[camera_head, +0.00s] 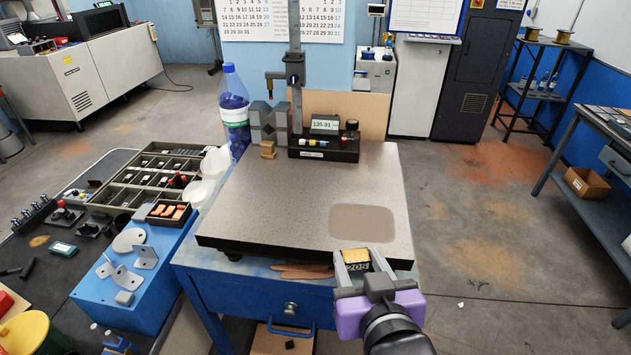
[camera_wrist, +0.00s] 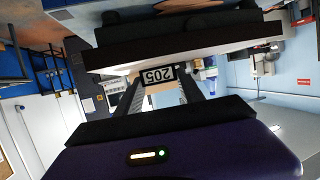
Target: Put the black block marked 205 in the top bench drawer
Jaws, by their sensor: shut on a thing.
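My gripper (camera_head: 362,267) is shut on the black block marked 205 (camera_head: 357,266), in front of the stone plate's front right corner. The block has a yellowish top face and a label that reads 205. In the wrist view the block (camera_wrist: 158,75) sits between the two fingers, with its label upside down. The blue bench (camera_head: 218,291) has a top drawer (camera_head: 265,307) with a round knob; it looks shut. My gripper and wrist hide the drawer front's right end.
A speckled stone plate (camera_head: 290,210) covers most of the bench top. A measuring stand (camera_head: 325,143) and a water bottle (camera_head: 234,115) stand at its back. A blue box (camera_head: 130,280) with metal parts is at left; open floor is at right.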

